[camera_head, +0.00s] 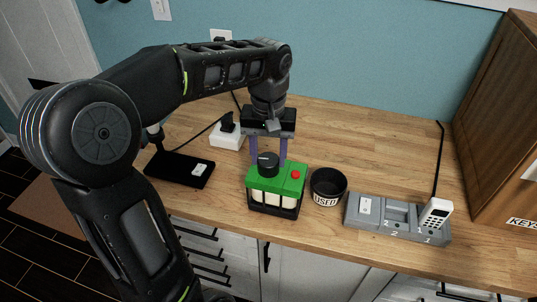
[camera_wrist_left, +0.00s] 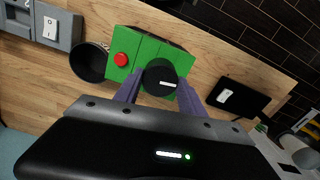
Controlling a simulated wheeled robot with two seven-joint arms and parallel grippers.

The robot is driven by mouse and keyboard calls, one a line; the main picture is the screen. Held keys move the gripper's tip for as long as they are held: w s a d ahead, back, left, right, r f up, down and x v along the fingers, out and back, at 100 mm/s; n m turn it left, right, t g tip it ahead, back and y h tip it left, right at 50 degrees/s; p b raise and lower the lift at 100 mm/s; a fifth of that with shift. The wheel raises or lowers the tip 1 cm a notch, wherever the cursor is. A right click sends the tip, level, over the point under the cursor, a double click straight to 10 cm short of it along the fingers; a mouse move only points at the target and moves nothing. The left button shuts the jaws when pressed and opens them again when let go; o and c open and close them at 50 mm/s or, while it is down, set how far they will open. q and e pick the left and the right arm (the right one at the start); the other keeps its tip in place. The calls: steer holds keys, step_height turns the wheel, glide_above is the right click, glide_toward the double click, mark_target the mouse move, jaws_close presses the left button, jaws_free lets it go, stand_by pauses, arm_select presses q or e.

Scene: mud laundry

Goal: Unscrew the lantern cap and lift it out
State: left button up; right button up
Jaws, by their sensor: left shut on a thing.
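The lantern (camera_head: 292,187) stands upright on the wooden counter, with a green top, a red button, a dark lower frame and pale cells inside. Its round black cap (camera_head: 267,168) is at the left part of the green top. In the left wrist view the cap (camera_wrist_left: 158,70) shows a white line mark, beside the lantern's green top (camera_wrist_left: 143,47). My left gripper (camera_head: 268,158) points down from above, its two purple fingers shut on the cap from both sides. Whether the cap is still seated or slightly raised cannot be told. My right gripper is not in view.
A black cup marked "USED" (camera_head: 326,199) stands close to the lantern's right. Further right is a grey numbered tray (camera_head: 376,226) with a white handset (camera_head: 436,214). A black pad (camera_head: 178,172) lies left, a white power block (camera_head: 226,141) behind. The counter's front edge is near.

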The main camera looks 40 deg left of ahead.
arm_select(q)
steer(key=shift+n, duration=0.6)
steer(key=shift+n, duration=1.5)
steer(key=shift+n, duration=1.1)
steer(key=shift+r+n, duration=0.1)
steer(key=shift+n, duration=0.3)
steer(key=shift+n+b, duration=0.3)
steer(key=shift+n, duration=1.2)
